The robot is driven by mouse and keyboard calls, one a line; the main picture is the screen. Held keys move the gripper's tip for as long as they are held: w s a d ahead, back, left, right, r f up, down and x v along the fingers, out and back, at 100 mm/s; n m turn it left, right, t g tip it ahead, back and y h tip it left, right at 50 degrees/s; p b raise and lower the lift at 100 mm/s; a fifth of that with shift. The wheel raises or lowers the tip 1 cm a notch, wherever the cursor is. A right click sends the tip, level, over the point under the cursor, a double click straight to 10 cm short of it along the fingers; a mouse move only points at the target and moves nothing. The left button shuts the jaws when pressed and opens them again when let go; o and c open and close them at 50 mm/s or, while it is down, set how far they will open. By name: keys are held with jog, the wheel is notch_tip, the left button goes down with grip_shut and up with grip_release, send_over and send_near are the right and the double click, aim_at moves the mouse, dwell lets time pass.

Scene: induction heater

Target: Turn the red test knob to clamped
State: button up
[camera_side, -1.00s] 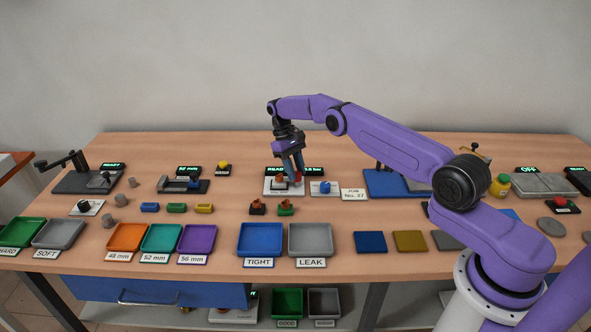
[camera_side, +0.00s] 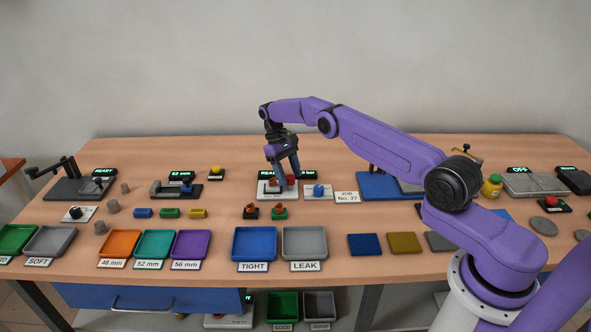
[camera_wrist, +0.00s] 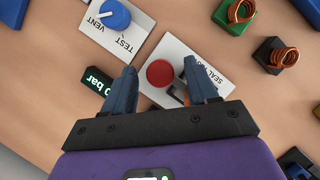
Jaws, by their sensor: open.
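The red round knob (camera_wrist: 160,73) sits on a white plate (camera_wrist: 196,52) marked "SEAL" in the wrist view. In the side view, the red knob (camera_side: 291,180) shows only partly behind a finger. My gripper (camera_wrist: 160,67) is open and empty, with one finger on each side of the knob. Gaps show between the knob and both fingers in the wrist view. In the side view my gripper (camera_side: 284,183) points down over the plate. I cannot tell the knob's setting; any mark on it is not visible.
A blue knob (camera_wrist: 116,14) on a white plate marked VENT and TEST stands beside it. A green block (camera_wrist: 234,12) and a black block (camera_wrist: 275,54) with copper coils are close by. A lit "bar" display (camera_wrist: 97,82) lies near one finger.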

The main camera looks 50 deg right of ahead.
aim_at(292, 179)
notch_tip(292, 179, up, 3)
jog(key=shift+r, duration=0.15)
jog(key=shift+s+a+r, duration=0.15)
jog(key=shift+s+r, duration=0.8)
jog(key=s+a+r, duration=0.1)
jog(key=s+r, duration=0.6)
jog(key=s, duration=0.5)
jog(key=shift+a+r, duration=0.35)
